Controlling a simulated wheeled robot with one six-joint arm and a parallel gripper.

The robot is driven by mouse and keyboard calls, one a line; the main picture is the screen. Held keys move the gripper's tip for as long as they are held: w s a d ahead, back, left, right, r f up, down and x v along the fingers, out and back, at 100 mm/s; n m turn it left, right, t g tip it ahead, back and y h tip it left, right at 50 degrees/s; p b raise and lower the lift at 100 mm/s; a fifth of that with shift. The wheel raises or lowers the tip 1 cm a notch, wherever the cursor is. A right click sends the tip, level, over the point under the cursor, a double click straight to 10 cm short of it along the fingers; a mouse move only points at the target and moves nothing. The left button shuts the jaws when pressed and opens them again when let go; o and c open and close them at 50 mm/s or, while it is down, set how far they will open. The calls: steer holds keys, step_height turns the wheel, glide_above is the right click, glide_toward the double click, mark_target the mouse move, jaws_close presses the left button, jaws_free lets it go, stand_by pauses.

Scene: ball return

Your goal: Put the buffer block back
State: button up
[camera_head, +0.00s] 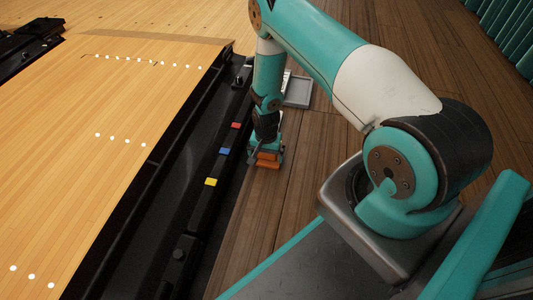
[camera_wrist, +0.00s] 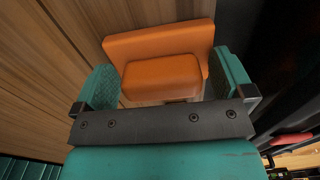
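The orange buffer block (camera_head: 268,160) is low over the brown wood floor beside the dark lane edge. In the wrist view the orange block (camera_wrist: 162,76) shows a wide plate with a narrower raised part in front. My gripper (camera_head: 266,152) points down at the block. In the wrist view its two teal finger pads (camera_wrist: 166,82) stand on either side of the raised part. A narrow gap shows at the right pad; the left pad is very close to the block. Whether the block rests on the floor is hard to tell.
A dark rail with red (camera_head: 235,125), blue (camera_head: 225,151) and yellow (camera_head: 210,182) pieces runs left of my gripper. A grey tray (camera_head: 298,91) lies on the floor behind. The pale lane (camera_head: 90,120) is at left. Bare wood floor (camera_head: 300,150) lies right of the block.

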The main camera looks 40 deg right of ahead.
step_height(320, 180, up, 13)
steer(key=p, duration=0.8)
steer(key=a+r+n+y, duration=0.1)
steer(key=a+r+n, duration=0.1)
steer(key=a+r, duration=0.5)
steer(key=a+r+n+y, duration=0.1)
steer(key=a+r+n, duration=0.15)
steer(key=r, duration=0.75)
steer(key=a+r+n, duration=0.3)
steer(key=a+r, duration=0.2)
steer(key=r, duration=0.4)
steer(key=s+a+r+n+y, duration=0.1)
steer(key=s+a+r+n, duration=0.2)
steer(key=s+r+n, duration=0.2)
steer(key=s+a+r+n+y, duration=0.1)
steer(key=s+a+r+n, duration=0.3)
steer(key=s+r, duration=0.7)
steer(key=s+n, duration=0.1)
steer(key=s, duration=0.4)
steer(key=shift+s+a, duration=0.15)
steer(key=shift+s, duration=0.25)
